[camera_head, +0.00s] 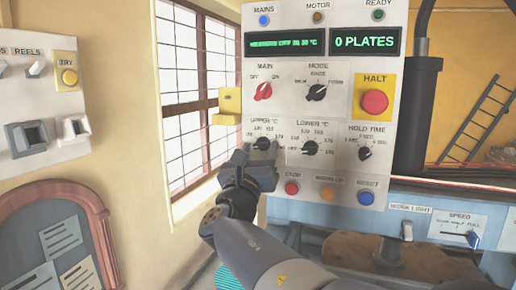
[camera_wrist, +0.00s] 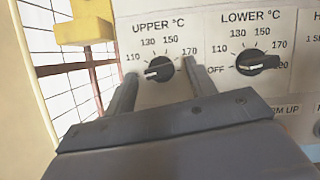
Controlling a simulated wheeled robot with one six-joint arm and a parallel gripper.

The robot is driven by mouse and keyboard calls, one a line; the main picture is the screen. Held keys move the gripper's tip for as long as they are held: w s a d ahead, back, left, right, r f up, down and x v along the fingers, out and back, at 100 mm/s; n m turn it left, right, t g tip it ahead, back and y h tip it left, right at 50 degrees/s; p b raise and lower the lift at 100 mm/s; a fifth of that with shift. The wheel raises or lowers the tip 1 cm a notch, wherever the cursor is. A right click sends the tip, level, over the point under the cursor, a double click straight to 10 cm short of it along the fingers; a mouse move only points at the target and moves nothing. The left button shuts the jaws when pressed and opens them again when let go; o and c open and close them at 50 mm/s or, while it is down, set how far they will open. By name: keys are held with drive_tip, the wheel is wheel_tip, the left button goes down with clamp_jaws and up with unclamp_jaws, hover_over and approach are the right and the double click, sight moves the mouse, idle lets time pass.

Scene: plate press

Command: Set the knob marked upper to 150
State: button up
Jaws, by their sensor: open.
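The upper knob (camera_head: 263,144) is a black dial on the white panel, under the label UPPER °C. In the wrist view the upper knob (camera_wrist: 159,69) has its white pointer mark toward the left, slightly down, below the 110 mark. The scale reads 110, 130, 150 and 170 clockwise; an OFF mark is not visible, perhaps behind the left finger. My gripper (camera_wrist: 159,71) is open, with one finger either side of the knob and gaps between. In the head view my gripper (camera_head: 256,152) is right at the knob, covering its lower left.
The lower knob (camera_wrist: 257,62) is close right of my right finger, its pointer toward OFF. The display (camera_head: 285,43) appears to read heaters off.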

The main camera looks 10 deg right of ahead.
drive_tip(key=c, duration=1)
drive_tip(key=shift+m+b, duration=0.3)
drive_tip(key=shift+b, duration=0.05)
